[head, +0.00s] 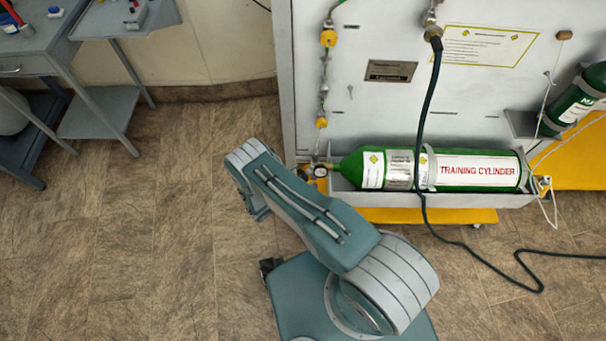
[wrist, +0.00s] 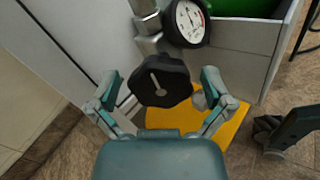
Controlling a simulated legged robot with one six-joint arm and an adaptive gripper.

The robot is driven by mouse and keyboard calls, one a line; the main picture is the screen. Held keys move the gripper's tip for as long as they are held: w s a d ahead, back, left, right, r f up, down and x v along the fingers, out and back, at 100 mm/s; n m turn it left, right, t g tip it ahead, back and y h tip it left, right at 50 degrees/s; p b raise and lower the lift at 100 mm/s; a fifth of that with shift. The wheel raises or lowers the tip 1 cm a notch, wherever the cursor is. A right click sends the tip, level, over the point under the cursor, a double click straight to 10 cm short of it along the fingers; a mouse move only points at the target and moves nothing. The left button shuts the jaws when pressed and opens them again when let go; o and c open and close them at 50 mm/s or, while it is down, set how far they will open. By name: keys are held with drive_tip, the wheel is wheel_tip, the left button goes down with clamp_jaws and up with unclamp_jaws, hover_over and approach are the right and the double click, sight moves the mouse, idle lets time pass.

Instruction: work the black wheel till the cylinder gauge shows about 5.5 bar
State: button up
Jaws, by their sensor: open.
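The black wheel (wrist: 160,80) is a lobed knob with a pale pointer bar on its face, in the middle of the wrist view. My gripper (wrist: 158,92) is open, with one finger on each side of the wheel; I cannot tell whether they touch it. The cylinder gauge (wrist: 187,22) is a round white dial above and right of the wheel; its reading is too small to make out. The gauge (head: 321,170) also shows in the head view at the left end of the green training cylinder (head: 478,170). My arm hides the wheel and gripper there.
The cylinder lies in a grey tray (head: 445,200) on the white panel (head: 480,104). A dark hose (head: 426,110) hangs across the cylinder and runs over the floor to the right. A grey cart (head: 101,105) stands at the left. The floor at lower left is clear.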

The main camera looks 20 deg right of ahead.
drive_tip(key=v, duration=1.2)
drive_tip(key=shift+w+f, duration=0.1)
idle(1.1)
drive_tip(key=w+d+r+m+g+y, duration=0.25)
drive_tip(key=r+m+g, duration=0.3)
drive_tip(key=r, duration=1.15)
drive_tip(key=w+d+r+m+g+y, duration=0.2)
drive_tip(key=w+r+m+g+y, duration=0.3)
drive_tip(key=r, duration=1.1)
drive_tip(key=s+d+r+m+t+y, duration=0.2)
drive_tip(key=s+r+m, duration=0.1)
drive_tip(key=s+r, duration=0.4)
drive_tip(key=s+d+r+m+t+y, duration=0.1)
drive_tip(key=s+d+r+m+y, duration=0.2)
drive_tip(key=r, duration=0.6)
drive_tip(key=s+d+r+m+t+y, duration=0.1)
drive_tip(key=s+r+m+t+y, duration=0.2)
drive_tip(key=s+r, duration=0.4)
drive_tip(key=shift+s+d+t+y, duration=0.15)
drive_tip(key=shift+s+t+y, duration=0.3)
drive_tip(key=shift+s+t, duration=1.9)
drive_tip(key=shift+s+d+r+g, duration=0.1)
drive_tip(key=shift+s+d+g, duration=0.05)
drive_tip(key=shift+s+g, duration=0.8)
